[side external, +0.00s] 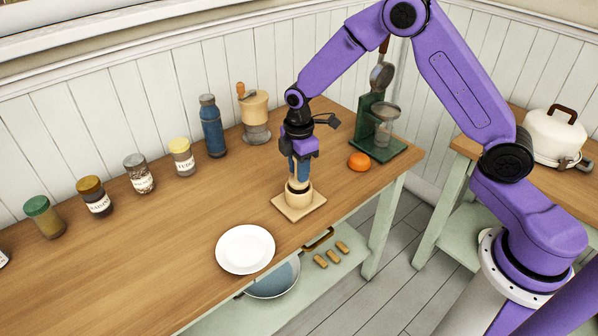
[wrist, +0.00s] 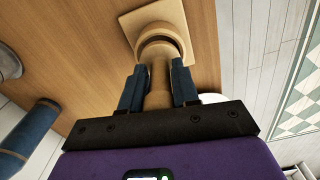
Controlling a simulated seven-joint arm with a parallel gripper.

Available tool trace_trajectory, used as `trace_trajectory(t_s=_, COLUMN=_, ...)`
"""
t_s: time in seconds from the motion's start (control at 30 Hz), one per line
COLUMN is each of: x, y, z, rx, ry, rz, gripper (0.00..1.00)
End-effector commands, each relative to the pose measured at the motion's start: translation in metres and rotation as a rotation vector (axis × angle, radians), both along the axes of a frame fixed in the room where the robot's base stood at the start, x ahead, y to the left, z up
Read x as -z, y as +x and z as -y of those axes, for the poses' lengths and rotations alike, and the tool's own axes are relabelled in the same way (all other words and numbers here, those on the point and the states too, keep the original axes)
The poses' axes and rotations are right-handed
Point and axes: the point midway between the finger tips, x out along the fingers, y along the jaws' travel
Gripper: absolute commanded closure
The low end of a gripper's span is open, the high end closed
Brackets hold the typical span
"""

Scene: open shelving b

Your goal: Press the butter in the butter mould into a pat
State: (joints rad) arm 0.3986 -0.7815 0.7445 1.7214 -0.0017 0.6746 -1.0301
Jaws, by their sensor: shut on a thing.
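The butter mould (side external: 298,196) is a pale wooden cup on a square wooden board (side external: 285,207), near the front edge of the wooden table. A wooden plunger (wrist: 158,82) stands upright with its lower end in the mould's mouth; the mould also shows in the wrist view (wrist: 163,24). My gripper (side external: 299,172) is directly above the mould, with its blue fingers on either side of the plunger's handle. In the wrist view my gripper (wrist: 158,88) is shut on that handle. The butter cannot be made out; the inside of the mould is hidden.
A white plate (side external: 245,249) lies left of the mould. An orange (side external: 359,162) and a green stand (side external: 378,140) are to its right. A blue bottle (side external: 212,126), a grinder (side external: 254,115) and several jars line the back. The table left of the mould is mostly clear.

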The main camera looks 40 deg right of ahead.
Motion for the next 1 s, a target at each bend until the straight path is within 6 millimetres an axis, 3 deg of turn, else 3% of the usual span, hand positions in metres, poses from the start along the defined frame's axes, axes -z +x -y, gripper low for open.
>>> trace_trajectory(t_s=0.6, x=-0.032, y=0.001, z=0.0, rx=0.0, ry=0.002, rz=0.003, gripper=1.0)
trace_trajectory(t_s=1.0, x=-0.035, y=0.0, z=0.0, rx=0.001, ry=0.001, rz=0.001, gripper=1.0)
